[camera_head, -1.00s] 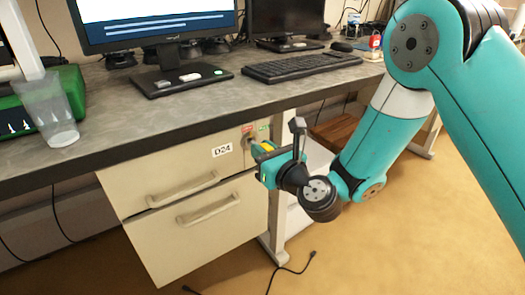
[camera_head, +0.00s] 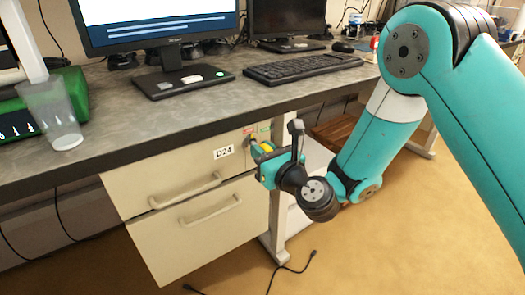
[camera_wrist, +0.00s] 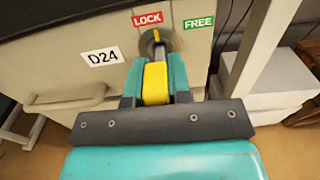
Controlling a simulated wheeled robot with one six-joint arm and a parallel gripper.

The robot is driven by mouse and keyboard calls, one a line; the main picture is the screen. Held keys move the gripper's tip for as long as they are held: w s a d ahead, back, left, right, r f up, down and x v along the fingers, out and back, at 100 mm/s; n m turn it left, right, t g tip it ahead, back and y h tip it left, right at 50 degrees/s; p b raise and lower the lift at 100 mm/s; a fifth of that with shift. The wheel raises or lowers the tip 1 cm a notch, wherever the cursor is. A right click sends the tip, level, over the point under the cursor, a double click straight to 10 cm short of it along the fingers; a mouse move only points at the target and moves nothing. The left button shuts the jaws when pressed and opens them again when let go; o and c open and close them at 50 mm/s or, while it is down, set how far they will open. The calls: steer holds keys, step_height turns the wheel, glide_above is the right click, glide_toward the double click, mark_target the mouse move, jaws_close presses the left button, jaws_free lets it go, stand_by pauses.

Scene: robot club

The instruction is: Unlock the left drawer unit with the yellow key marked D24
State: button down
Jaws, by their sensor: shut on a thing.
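The left drawer unit (camera_head: 195,215) is cream, with two handles and a white D24 label (camera_head: 223,153); the label also shows in the wrist view (camera_wrist: 102,57). Its round metal lock (camera_wrist: 172,41) sits below a red LOCK label (camera_wrist: 147,19) and left of a green FREE label (camera_wrist: 198,22). My gripper (camera_wrist: 154,72) is shut on the yellow key (camera_wrist: 155,84), whose head shows between the teal fingers. The key points at the lock and its far end meets the lock face. How deep it sits cannot be told. Any marking on the key is hidden.
The desk top (camera_head: 205,110) overhangs the drawers just above my gripper. A desk leg (camera_head: 276,215) stands right of the unit. A clear cup (camera_head: 52,115), a keyboard (camera_head: 300,67) and monitors stand on the desk. A cable lies on the floor (camera_head: 380,250).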

steer(key=shift+p+x, duration=1)
steer(key=shift+p, duration=1.1)
stand_by(1.3)
steer(key=shift+m+p, duration=0.7)
steer(key=shift+m, duration=1)
